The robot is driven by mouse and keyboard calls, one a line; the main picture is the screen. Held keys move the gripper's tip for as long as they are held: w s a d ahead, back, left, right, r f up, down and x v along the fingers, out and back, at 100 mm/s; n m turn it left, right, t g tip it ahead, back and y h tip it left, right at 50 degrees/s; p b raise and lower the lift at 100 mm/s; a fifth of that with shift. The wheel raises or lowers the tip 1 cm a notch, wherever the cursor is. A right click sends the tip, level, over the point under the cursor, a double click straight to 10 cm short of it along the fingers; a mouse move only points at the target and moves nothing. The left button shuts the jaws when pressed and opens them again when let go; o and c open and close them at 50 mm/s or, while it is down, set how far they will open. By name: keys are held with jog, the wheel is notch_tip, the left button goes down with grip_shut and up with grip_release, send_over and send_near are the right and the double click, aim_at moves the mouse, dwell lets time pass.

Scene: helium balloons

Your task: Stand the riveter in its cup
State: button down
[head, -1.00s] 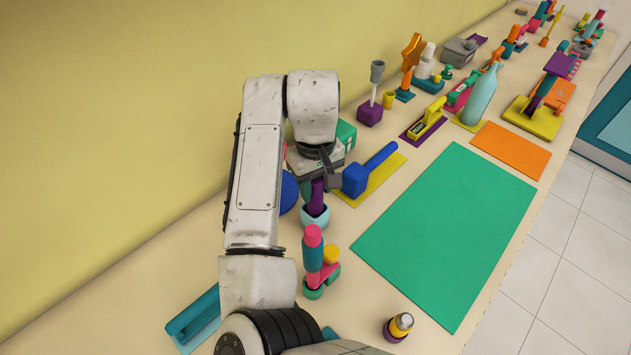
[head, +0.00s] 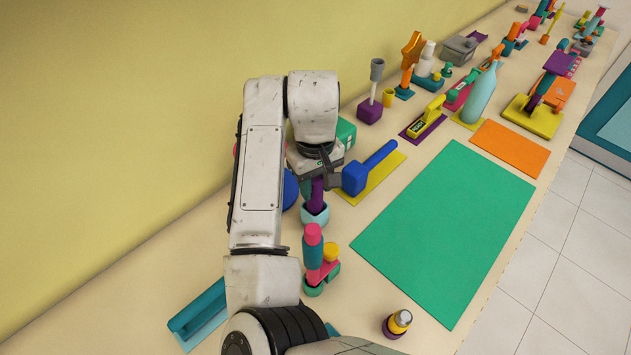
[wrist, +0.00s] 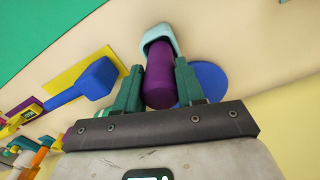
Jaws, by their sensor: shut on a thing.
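The riveter shows as a purple cylinder (head: 317,190), upright under my wrist; the purple body also fills the middle of the wrist view (wrist: 159,78). A pale teal cup (head: 316,217) is at its lower end; in the wrist view the cup (wrist: 152,28) wraps around the far end of the purple body. The riveter's lower end is hidden there, so I cannot tell how deep it sits. My gripper (wrist: 159,72) has its green fingers on both sides of the purple body and is shut on it.
A blue mallet (head: 368,168) on a yellow mat lies just right of my gripper. A pink and teal tool (head: 313,250) stands in a green cup in front. A blue round thing (head: 290,188) is close on the left. The green mat (head: 445,235) is clear.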

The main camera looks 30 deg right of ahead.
jog(key=shift+f, duration=0.75)
jog(key=c, duration=0.6)
grip_release()
jog(key=shift+o, duration=0.5)
jog(key=o, duration=0.5)
jog(key=shift+r, duration=0.15)
jog(key=shift+r+p, duration=1.95)
jog(key=shift+r, duration=2.4)
